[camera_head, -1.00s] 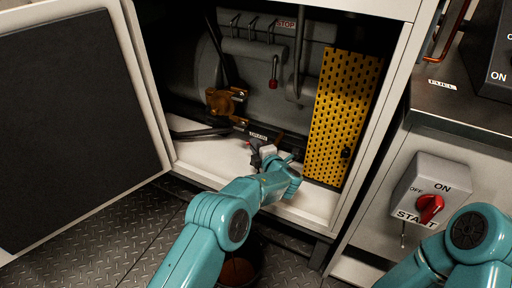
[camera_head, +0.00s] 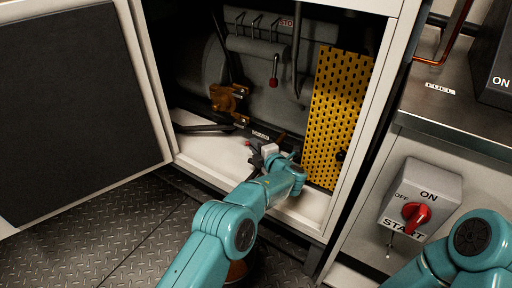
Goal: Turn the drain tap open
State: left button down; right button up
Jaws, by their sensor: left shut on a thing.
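My left gripper (camera_head: 263,156) is inside the open cabinet, low down near the floor panel. It is shut on the drain tap, which is mostly hidden behind the gripper and my teal wrist. A small red part (camera_head: 248,143) shows just left of the jaws, and a small label (camera_head: 261,134) sits just above them. How far the tap is turned cannot be made out. My right arm comes in at the lower right, with its gripper out of the picture.
The cabinet door (camera_head: 80,110) stands open at the left. A yellow perforated guard (camera_head: 336,118) stands close right of my left wrist. A brass fitting (camera_head: 228,98) and a red-knobbed lever (camera_head: 273,80) are behind. A red START switch (camera_head: 415,215) is at the right.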

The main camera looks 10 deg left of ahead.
dwell(0.4)
pick_arm(q)
jog(key=c, duration=1.1)
grip_release()
